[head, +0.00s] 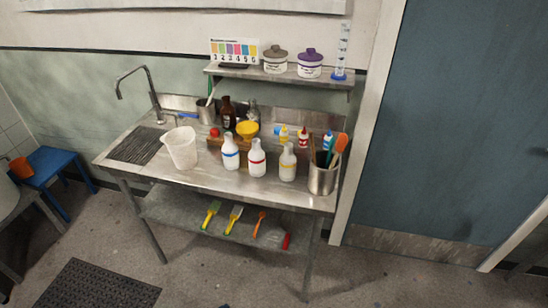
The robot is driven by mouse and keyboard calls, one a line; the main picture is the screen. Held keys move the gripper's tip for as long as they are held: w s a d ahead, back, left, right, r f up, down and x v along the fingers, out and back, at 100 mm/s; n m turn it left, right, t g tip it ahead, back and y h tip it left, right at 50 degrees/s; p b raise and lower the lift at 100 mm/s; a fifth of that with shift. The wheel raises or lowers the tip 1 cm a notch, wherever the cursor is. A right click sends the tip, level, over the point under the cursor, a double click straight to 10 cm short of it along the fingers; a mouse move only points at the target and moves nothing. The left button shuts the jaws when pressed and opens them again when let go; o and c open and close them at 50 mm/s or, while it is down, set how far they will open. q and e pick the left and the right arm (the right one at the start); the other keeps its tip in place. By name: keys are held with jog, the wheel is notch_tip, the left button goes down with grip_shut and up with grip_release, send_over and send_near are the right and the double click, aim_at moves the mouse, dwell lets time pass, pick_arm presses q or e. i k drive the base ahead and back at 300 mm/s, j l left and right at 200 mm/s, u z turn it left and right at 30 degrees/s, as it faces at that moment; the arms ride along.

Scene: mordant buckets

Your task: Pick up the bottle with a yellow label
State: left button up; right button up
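Three pale bottles stand upright in a row near the front edge of the steel sink table. The rightmost is a greyish-white bottle with a yellow label band (287,166). The middle one is a white bottle with a red band (257,161). The left one is a white bottle with a blue band (230,155). The yellow-label bottle stands apart from the red-band bottle, and its front is unobstructed. Neither of my grippers shows in the head view.
A steel pot of tools (322,181) stands right of the bottles, near the table's end. A white pitcher (182,149) stands left. Small coloured bottles (303,138), a yellow funnel (247,129) and a brown bottle (228,113) are behind. A shelf (285,77) overhangs the back.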

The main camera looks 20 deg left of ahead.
aim_at(288, 160)
jog(key=i+j, duration=0.1)
jog(key=j, duration=0.35)
jog(key=i+j, duration=0.15)
jog(key=j, duration=0.25)
jog(key=i+j, duration=0.1)
jog(key=j, duration=0.35)
jog(key=i+j, duration=0.15)
jog(key=j, duration=0.25)
jog(key=i+j, duration=0.1)
jog(key=j, duration=0.35)
